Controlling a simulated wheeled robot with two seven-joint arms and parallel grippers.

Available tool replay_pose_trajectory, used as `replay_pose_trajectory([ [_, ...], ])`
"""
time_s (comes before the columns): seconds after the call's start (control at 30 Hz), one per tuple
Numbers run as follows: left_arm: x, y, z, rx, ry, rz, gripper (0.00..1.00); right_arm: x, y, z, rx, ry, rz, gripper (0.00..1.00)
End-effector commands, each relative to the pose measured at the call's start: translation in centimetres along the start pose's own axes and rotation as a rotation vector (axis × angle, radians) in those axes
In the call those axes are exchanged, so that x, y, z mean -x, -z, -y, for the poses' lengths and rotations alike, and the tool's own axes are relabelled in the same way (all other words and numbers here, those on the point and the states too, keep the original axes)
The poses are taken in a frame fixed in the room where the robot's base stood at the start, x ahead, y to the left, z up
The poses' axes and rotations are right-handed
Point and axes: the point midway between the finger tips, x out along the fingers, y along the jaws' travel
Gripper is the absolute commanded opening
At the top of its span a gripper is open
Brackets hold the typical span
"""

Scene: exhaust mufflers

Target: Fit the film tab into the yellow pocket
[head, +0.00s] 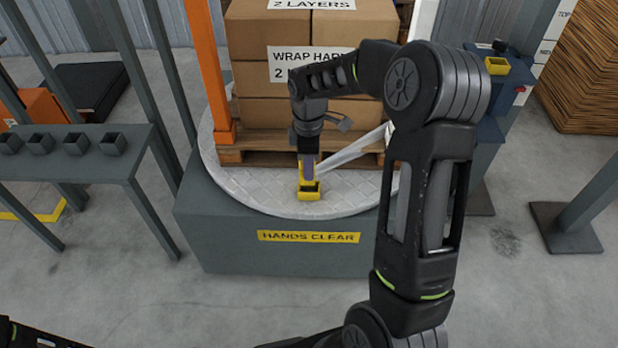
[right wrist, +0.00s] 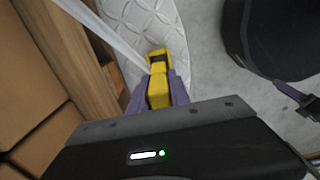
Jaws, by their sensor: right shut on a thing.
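My right gripper (head: 308,177) points down at the front of the round turntable, in front of the pallet. Its purple fingers are shut on the yellow film tab, which shows between them in the right wrist view (right wrist: 158,92). A strip of clear film (head: 355,151) runs from the tab up to the right. The yellow pocket (head: 309,194) stands on the turntable edge just below the fingertips, its dark opening showing; it also shows in the right wrist view (right wrist: 157,54). Tab and pocket overlap in both views, so I cannot tell whether they touch.
Wrapped-label cartons (head: 283,112) sit on a wooden pallet (head: 262,148) on the turntable (head: 250,187). An orange post (head: 208,70) stands left of them. A grey bench (head: 75,168) with several dark cups is at left. A blue-grey machine column (head: 490,125) stands at right.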

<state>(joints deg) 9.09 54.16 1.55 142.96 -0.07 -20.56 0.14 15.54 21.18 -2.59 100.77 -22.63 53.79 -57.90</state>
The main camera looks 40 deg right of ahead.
Motion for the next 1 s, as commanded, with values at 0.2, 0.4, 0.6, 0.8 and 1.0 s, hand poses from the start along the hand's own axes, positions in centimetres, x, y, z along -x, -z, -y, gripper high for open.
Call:
replay_pose_trajectory([
  [0.2,-1.1,0.3,0.7,0.004,0.003,-0.007,0.56,-3.8,-0.1,0.1,-0.001,0.005,0.003,0.00],
  [0.4,-1.1,0.4,0.8,0.006,0.005,-0.010,0.56,-4.7,-0.1,0.1,-0.001,0.001,0.001,0.00],
  [0.6,-1.1,0.4,0.8,0.006,0.005,-0.009,0.56,-4.7,-0.1,0.1,0.000,0.001,0.001,0.00],
  [0.8,-1.2,0.4,0.8,0.006,0.005,-0.010,0.56,-4.8,-0.1,0.1,0.000,0.002,0.001,0.32],
  [1.0,-1.2,0.4,0.8,0.006,0.005,-0.010,0.56,-4.8,-0.1,0.1,0.000,0.001,0.001,0.45],
])
